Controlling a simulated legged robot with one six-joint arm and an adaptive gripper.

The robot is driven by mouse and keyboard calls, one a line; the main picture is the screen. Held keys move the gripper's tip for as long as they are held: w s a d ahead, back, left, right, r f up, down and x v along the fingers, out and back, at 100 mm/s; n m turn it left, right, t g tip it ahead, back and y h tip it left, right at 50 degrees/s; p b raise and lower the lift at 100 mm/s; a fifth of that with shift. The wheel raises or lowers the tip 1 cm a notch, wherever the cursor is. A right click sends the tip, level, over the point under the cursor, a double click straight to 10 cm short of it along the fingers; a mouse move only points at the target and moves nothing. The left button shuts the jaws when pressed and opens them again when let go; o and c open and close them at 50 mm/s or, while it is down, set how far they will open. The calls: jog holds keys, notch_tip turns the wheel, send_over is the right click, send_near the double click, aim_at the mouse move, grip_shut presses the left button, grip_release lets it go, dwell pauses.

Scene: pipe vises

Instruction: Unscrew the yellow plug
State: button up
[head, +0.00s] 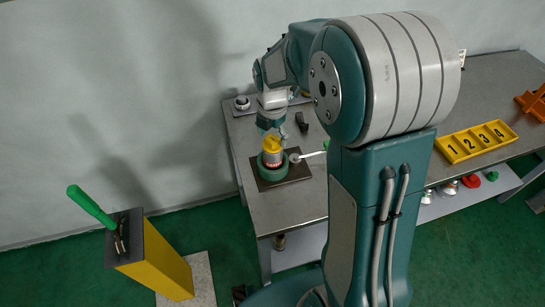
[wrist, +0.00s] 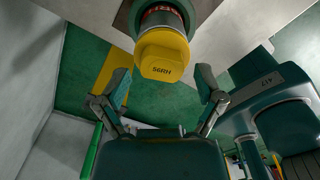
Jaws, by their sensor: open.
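The yellow plug (head: 271,145) sits on top of an upright pipe (head: 271,158) held in a green vise (head: 261,168) on the table's left part. In the wrist view the plug (wrist: 163,62) shows a hexagonal face with dark lettering, at the top centre. The pipe's red threaded part (wrist: 162,14) shows behind it. My gripper (wrist: 163,86) is open and empty, one finger to each side below the plug in the picture. The plug appears just beyond the fingertips, and no contact shows. In the head view my gripper (head: 277,129) is just above the plug, partly hidden by my arm.
The vise stands on a dark plate (head: 297,174) with a light handle (head: 310,155) to the right. A dark block (head: 301,122) lies behind it. A yellow numbered tray (head: 477,141) is at right.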

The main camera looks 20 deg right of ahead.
jog(key=shift+r, duration=0.95)
